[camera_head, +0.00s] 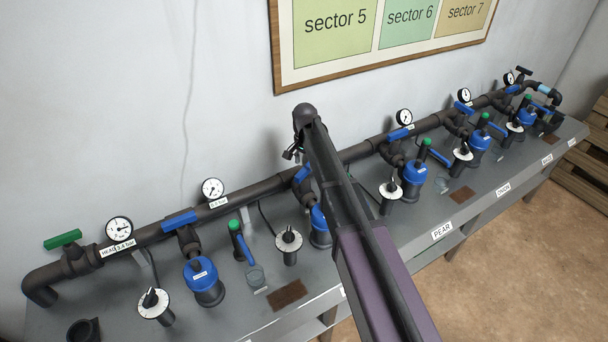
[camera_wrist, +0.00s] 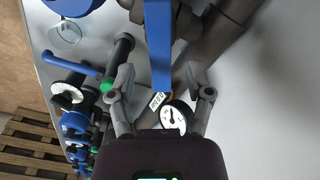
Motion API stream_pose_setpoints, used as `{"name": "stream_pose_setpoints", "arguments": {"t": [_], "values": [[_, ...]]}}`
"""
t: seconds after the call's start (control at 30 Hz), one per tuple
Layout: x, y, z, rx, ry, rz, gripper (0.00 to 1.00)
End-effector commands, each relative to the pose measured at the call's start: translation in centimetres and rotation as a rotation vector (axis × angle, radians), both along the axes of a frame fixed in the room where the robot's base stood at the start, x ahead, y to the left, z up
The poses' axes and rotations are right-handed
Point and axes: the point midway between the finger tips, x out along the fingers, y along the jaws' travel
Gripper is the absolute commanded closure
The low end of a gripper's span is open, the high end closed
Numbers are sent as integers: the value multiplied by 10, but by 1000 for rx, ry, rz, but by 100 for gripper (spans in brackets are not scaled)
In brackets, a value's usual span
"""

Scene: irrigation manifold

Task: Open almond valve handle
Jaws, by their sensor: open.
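A blue valve handle (camera_wrist: 158,45) shows in the wrist view as a long flat bar between the two spread fingers of my gripper (camera_wrist: 160,82). The fingers stand apart on either side of it; I cannot tell whether either touches it. In the head view my gripper (camera_head: 293,153) is at the pipe, just above a blue handle (camera_head: 302,174), partly hidden by my arm. No almond label is readable; my arm covers part of the bench front there. Another blue handle (camera_head: 179,220) lies along the pipe to the left.
A dark pipe (camera_head: 250,192) with several gauges runs along the wall. Blue filter bodies (camera_head: 203,281), white-faced dials (camera_head: 288,240) and green-capped valves (camera_head: 235,226) crowd the grey bench (camera_head: 232,315). A green handle (camera_head: 62,239) is at the far left.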

Motion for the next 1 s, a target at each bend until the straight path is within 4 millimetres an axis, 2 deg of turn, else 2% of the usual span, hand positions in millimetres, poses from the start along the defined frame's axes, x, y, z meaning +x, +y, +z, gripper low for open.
{"name": "stream_pose_setpoints", "arguments": {"t": [0.1, 0.4, 0.93, 0.97, 1.0], "values": [[0, 0, -13, 0, 0, 0, 34], [0, 0, -30, 0, 0, 0, 34], [0, 0, -34, 0, 0, -1, 34], [0, 0, -34, 0, 0, -1, 40], [0, 0, -34, 0, 0, -1, 52]]}}
